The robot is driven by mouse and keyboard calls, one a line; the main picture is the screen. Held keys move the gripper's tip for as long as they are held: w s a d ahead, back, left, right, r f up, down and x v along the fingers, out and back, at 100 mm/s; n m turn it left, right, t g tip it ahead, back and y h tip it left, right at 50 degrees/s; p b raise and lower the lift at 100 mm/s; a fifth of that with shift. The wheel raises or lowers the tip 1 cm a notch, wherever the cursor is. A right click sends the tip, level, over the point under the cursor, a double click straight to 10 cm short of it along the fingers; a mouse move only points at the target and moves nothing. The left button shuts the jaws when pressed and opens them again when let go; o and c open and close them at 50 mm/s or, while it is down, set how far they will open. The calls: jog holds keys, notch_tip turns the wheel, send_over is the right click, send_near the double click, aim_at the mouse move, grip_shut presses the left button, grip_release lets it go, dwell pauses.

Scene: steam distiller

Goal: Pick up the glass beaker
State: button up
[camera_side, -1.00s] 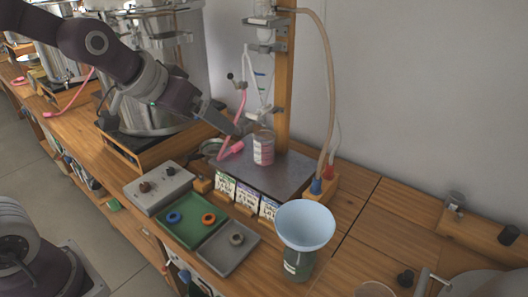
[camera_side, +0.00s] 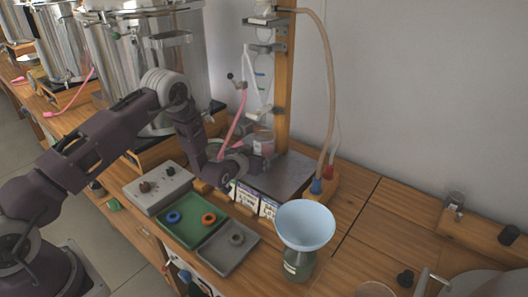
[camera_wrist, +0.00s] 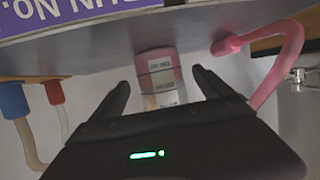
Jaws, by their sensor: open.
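The glass beaker (camera_side: 265,134) stands upright on the dark metal plate below the wooden post, its lower part hidden behind my gripper (camera_side: 262,150) in the side view. In the wrist view, which looks upside down, the beaker (camera_wrist: 160,78) shows a pale and pink label with dark print. My gripper (camera_wrist: 163,88) is open there, with one dark finger on each side of the beaker's line and a gap to each. I cannot tell how far the beaker reaches in between the fingers.
A pink hose (camera_wrist: 283,68) curves close beside the beaker. The metal plate (camera_side: 290,174) carries the beaker. Seed-like packets (camera_side: 268,208) stand along its front. A blue funnel (camera_side: 305,224) on a green bottle stands at front right. Green and grey trays (camera_side: 188,221) lie at front left.

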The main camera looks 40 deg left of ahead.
jog(key=shift+w+a+f, duration=0.1)
jog(key=shift+w+f, duration=0.05)
jog(key=shift+w, duration=0.35)
jog(key=c, duration=1.6)
jog(key=shift+c, duration=0.8)
